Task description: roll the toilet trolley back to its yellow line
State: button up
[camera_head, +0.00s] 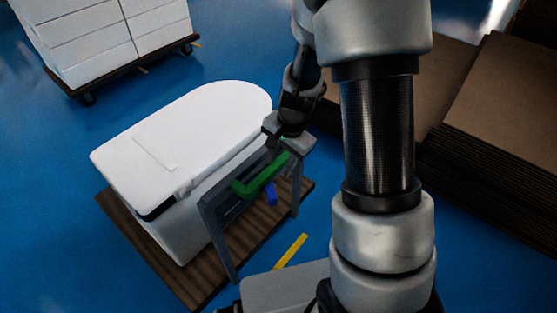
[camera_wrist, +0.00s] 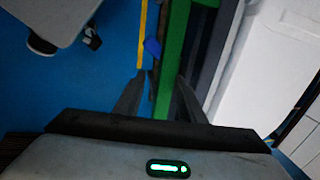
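The toilet trolley has a brown ribbed platform (camera_head: 150,252) carrying a white toilet (camera_head: 195,120) with its lid closed. A grey frame (camera_head: 215,235) stands at its near side, with a green handle (camera_head: 250,187) and a blue part (camera_head: 271,194). A short stretch of yellow line (camera_head: 290,251) shows on the floor beside the trolley. My gripper (camera_wrist: 160,76) is at the frame's right end. In the wrist view its fingers are apart, with the green bar (camera_wrist: 172,55) between or just beyond them, and a gap shows at the left finger. The head view hides the fingertips.
Stacked brown boards (camera_head: 490,130) stand at the right. A dark trolley with white boxes (camera_head: 100,40) is at the back left. Blue floor (camera_head: 50,230) is clear left of the toilet trolley. My own base and arm cover the lower right.

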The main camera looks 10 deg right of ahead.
jog(key=shift+w+r, duration=0.1)
jog(key=shift+w, duration=0.05)
jog(key=shift+r, duration=0.55)
notch_tip(320, 180, up, 16)
jog(key=s+d+p, duration=0.2)
jog(key=p, duration=0.1)
jog(key=shift+s, duration=0.35)
jog(key=s+a+r+n+t+p, duration=0.1)
jog(key=s+r+n+t+p, duration=0.1)
jog(key=s+r+n+p, duration=0.3)
jog(key=s+r+n+t+h+p, duration=0.1)
jog(key=s+r+n+p, duration=0.4)
jog(key=s+r, duration=0.6)
notch_tip(320, 180, up, 6)
jog(key=shift+s+a+r+n+t, duration=0.15)
jog(key=shift+s+a+n+t, duration=0.15)
jog(key=shift+a+t, duration=0.15)
